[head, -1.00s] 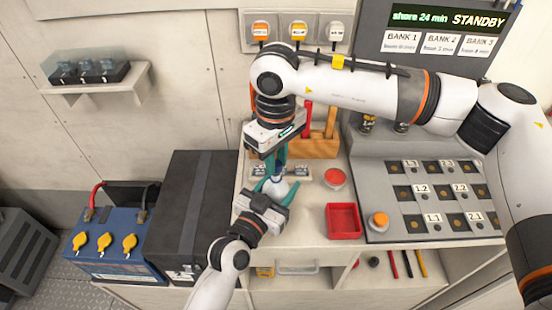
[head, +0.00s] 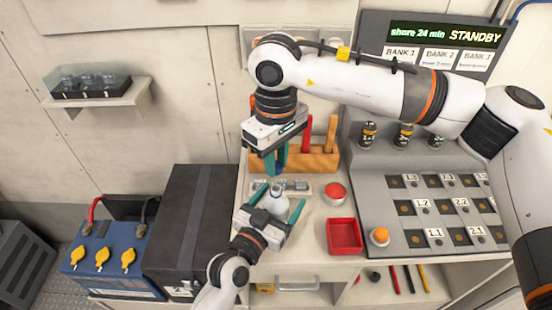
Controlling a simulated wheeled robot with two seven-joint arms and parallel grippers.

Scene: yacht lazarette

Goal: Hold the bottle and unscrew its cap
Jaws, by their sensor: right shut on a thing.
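The bottle (head: 277,207), pale grey-white with a narrow top, stands on the counter between the spread teal fingers of my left gripper (head: 277,202). My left gripper is open around it, with a finger on each side. My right gripper (head: 276,163) points down above and slightly behind the bottle, apart from it. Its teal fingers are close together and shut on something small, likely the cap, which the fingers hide.
A red tray (head: 344,251) and a red button (head: 335,193) are to the right. A wooden tool rack (head: 322,158) stands behind. A sloped panel (head: 390,185) with labelled sockets fills the right side. A black case (head: 190,215) is left of the counter.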

